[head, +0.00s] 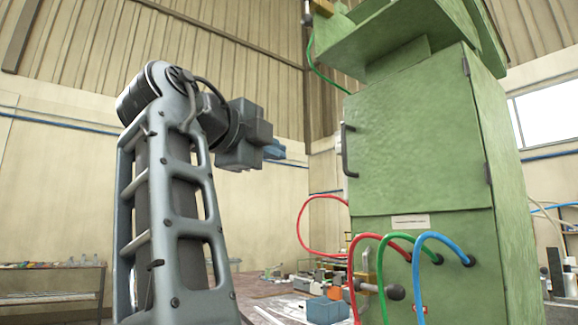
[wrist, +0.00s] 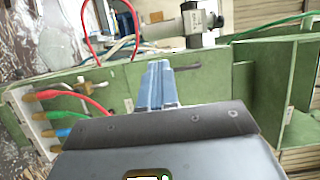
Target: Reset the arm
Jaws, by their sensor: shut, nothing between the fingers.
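My gripper (head: 275,151) is at the end of my raised arm in the head view, left of a tall green cabinet and apart from it. Its blue fingers (wrist: 156,88) point away from the camera in the wrist view. They are shut with nothing between them. The green cabinet (head: 420,150) has a dark handle on its door and shows behind the fingers in the wrist view (wrist: 215,75).
Red, green and blue hoses (head: 445,237) loop out from the cabinet's lower front. A bench (head: 270,290) with several small items, including a blue box (head: 327,310), stands low behind. A shelf (head: 50,290) is at far left. The air left of the cabinet is clear.

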